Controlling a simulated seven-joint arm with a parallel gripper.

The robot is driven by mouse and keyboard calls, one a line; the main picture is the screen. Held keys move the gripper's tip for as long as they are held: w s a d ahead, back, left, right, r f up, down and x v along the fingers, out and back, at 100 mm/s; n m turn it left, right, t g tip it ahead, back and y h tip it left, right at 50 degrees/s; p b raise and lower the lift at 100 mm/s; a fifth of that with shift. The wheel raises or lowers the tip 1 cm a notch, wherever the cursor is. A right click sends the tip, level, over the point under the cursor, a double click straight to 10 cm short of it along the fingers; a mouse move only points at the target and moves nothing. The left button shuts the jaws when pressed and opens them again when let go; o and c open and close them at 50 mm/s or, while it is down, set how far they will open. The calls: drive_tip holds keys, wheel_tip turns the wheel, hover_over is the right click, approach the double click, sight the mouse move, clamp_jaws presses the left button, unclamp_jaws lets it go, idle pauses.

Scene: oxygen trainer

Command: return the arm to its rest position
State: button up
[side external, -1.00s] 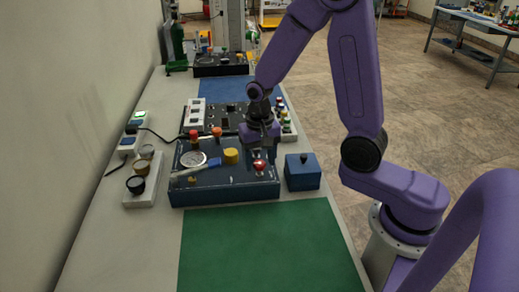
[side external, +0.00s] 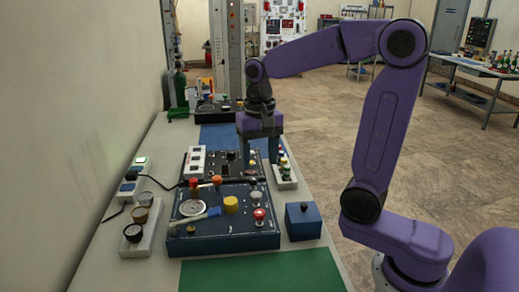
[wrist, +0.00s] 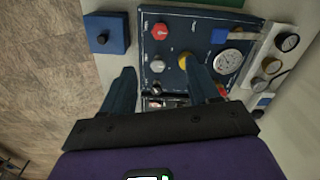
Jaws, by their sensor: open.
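My gripper (side external: 259,152) hangs pointing down over the far part of the table, above the dark panel behind the blue trainer box. Its two fingers are apart with nothing between them; in the wrist view my gripper (wrist: 160,82) also shows open and empty. The blue trainer box (side external: 228,241) sits on the table with a round gauge (side external: 191,208), a yellow knob (side external: 231,204) and a red knob (side external: 259,214). In the wrist view the box (wrist: 170,50) lies beyond the fingertips, and the gripper does not appear to touch it.
A small blue box (side external: 303,222) stands right of the trainer. A grey strip with round dials (side external: 140,229) and a power strip (side external: 131,180) lie at the left. A green mat (side external: 260,272) in front is clear. The wall runs along the left.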

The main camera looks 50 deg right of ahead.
drive_tip(key=shift+r, duration=0.85)
drive_tip(key=s+a+f+n, duration=0.1)
drive_tip(key=s+f+n, duration=0.3)
drive_tip(key=s+n, duration=0.5)
drive_tip(key=s+a+f+n, duration=0.1)
drive_tip(key=s+f+n, duration=0.3)
drive_tip(key=s+n, duration=0.5)
drive_tip(key=s, duration=0.3)
drive_tip(key=shift+s+a+f+n, duration=0.15)
drive_tip(key=shift+s+a+n, duration=0.2)
drive_tip(key=shift+n, duration=0.05)
